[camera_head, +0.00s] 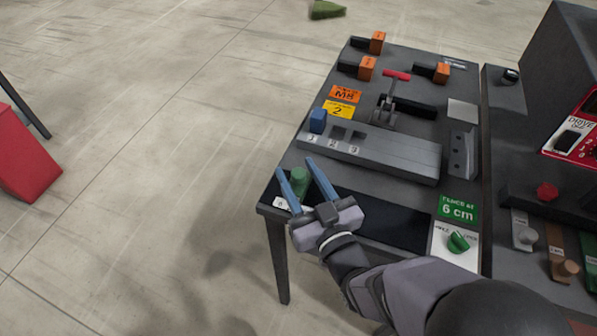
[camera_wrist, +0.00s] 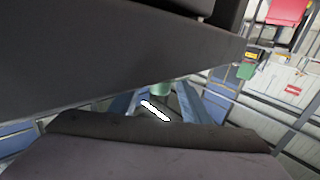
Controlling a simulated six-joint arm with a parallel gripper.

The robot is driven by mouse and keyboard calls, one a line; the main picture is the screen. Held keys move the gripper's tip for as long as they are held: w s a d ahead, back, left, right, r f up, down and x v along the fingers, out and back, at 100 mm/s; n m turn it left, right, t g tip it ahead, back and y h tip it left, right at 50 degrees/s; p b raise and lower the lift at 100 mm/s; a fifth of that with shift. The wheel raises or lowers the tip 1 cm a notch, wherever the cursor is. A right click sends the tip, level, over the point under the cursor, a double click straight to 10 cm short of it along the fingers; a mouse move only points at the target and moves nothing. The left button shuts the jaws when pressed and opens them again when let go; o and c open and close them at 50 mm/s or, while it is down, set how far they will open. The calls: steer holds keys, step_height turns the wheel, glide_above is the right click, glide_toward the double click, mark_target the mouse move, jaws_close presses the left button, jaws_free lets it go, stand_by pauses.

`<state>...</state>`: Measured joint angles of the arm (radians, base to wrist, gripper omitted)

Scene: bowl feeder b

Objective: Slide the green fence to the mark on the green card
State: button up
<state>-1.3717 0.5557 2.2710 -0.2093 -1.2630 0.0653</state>
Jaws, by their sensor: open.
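A short green cylinder (camera_head: 299,180), the only green part I see near the left end of the black strip (camera_head: 385,216), looks like the fence's handle. The rest of the fence is hidden or too dark to make out. My gripper (camera_head: 297,167) is open, with one blue finger on each side of the cylinder. I cannot tell whether either finger touches it. In the wrist view the cylinder (camera_wrist: 162,88) shows between the fingers. The green card (camera_head: 457,208) reads "FENCE at 6 cm" and lies at the strip's right end. Scale marks are not readable.
A green knob (camera_head: 458,242) on a white plate sits below the card. A grey block (camera_head: 385,154) with numbered slots and a blue peg (camera_head: 318,120) stands behind the strip. A red-handled clamp (camera_head: 396,76) and orange-ended parts (camera_head: 367,68) are farther back.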

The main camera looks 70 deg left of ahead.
steer(key=shift+a, duration=0.15)
steer(key=shift+c, duration=0.6)
jaws_close()
steer(key=shift+w+d+f+b, duration=0.1)
steer(key=shift+w+d+b, duration=0.2)
steer(key=shift+w+d, duration=0.45)
steer(key=shift+o, duration=0.6)
jaws_free()
